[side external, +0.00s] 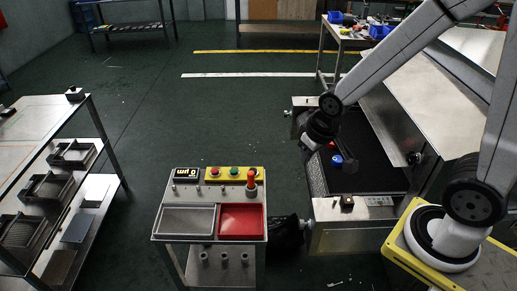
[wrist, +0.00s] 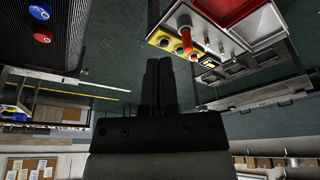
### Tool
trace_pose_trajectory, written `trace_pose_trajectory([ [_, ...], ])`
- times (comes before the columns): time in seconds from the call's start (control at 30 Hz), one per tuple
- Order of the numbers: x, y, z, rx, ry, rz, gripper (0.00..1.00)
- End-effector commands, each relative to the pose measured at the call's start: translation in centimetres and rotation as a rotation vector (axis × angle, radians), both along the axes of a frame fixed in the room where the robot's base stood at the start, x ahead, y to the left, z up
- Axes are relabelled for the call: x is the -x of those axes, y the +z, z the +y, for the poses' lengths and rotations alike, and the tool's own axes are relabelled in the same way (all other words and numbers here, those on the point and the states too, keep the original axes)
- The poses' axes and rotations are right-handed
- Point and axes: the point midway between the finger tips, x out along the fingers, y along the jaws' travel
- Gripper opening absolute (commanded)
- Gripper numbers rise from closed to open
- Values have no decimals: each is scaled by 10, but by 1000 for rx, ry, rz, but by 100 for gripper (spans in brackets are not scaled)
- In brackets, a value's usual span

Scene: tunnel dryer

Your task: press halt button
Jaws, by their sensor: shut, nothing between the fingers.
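A yellow button box (side external: 242,175) stands at the back of a small metal cart, with a red button (side external: 215,171) on the left and a green button (side external: 234,171) beside it. No label is readable, so I cannot tell which control is the halt button. An upright orange-red post (side external: 251,180) stands at the box's right end. In the wrist view the yellow box (wrist: 158,40) and the post (wrist: 186,38) appear beyond my fingers. My gripper (wrist: 159,62) is shut and empty.
The cart also holds a grey tray (side external: 187,219), a red tray (side external: 240,220) and a small display (side external: 186,174). A dark conveyor belt (side external: 372,178) carries a blue item (side external: 338,160). A shelf rack (side external: 105,160) stands at left. Open floor lies behind the cart.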

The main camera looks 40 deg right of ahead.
Motion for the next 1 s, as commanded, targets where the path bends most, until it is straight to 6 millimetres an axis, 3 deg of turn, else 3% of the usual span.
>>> trace_pose_trajectory([
  [0.47, -123, -11, 5, -58, -144, -219, 0],
  [0.7, -180, -23, 17, -148, -198, -317, 0],
  [1.0, -239, -47, 41, -302, -243, -394, 0],
])
